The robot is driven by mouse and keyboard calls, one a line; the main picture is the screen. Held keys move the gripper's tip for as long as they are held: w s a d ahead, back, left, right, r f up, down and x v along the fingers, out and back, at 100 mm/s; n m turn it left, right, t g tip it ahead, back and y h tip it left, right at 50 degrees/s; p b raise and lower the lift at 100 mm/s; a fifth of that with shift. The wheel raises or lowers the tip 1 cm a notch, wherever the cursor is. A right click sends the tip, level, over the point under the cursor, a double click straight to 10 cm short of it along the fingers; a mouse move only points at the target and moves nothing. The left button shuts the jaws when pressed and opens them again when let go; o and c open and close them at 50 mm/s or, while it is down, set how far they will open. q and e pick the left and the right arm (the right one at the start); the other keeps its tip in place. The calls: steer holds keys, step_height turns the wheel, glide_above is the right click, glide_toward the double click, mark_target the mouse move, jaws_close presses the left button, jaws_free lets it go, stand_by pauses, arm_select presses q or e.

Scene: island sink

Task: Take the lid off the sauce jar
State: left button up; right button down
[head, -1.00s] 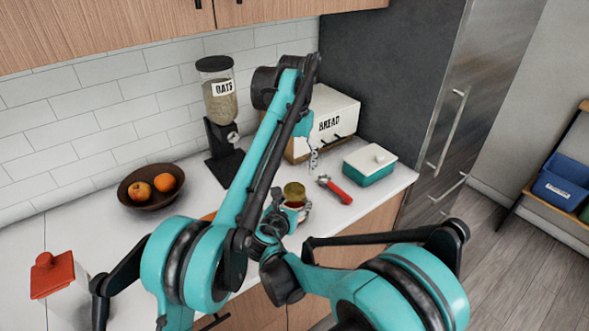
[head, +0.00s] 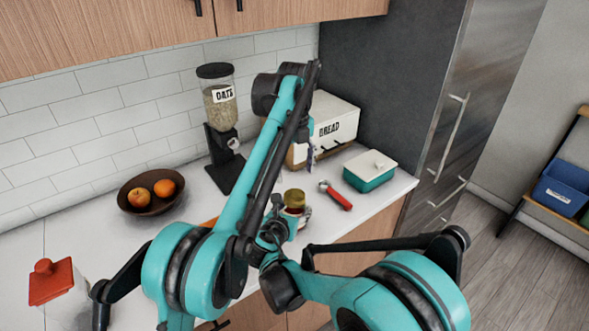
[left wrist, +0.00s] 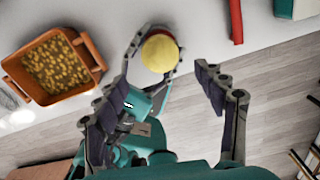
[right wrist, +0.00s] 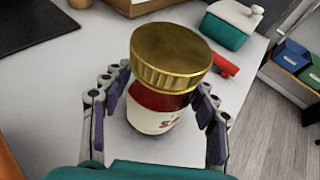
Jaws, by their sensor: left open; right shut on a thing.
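The sauce jar (right wrist: 155,120) has a red and white body and a gold lid (right wrist: 168,55), which sits on its top. My right gripper (right wrist: 160,88) is shut around the jar body below the lid. The jar is upright near the counter's front edge; I cannot tell whether its base touches the counter. The lid also shows in the head view (head: 294,197) and from above in the left wrist view (left wrist: 160,53). My left gripper (head: 310,153) is open and empty, above the counter near the bread box. Its spread fingers show in the left wrist view (left wrist: 163,88), apart from the lid.
A red-handled tool (head: 335,195) lies right of the jar, near a teal butter dish (head: 370,180). The bread box (head: 345,112) and oats dispenser (head: 220,110) stand behind. A fruit bowl (head: 135,205) is at left. An orange container (left wrist: 55,98) sits on the counter.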

mark_target(294, 195)
arm_select(q)
steer(key=m, duration=0.2)
steer(key=shift+f+m, duration=0.1)
steer(key=shift+m, duration=0.2)
steer(key=shift+f, duration=3.9)
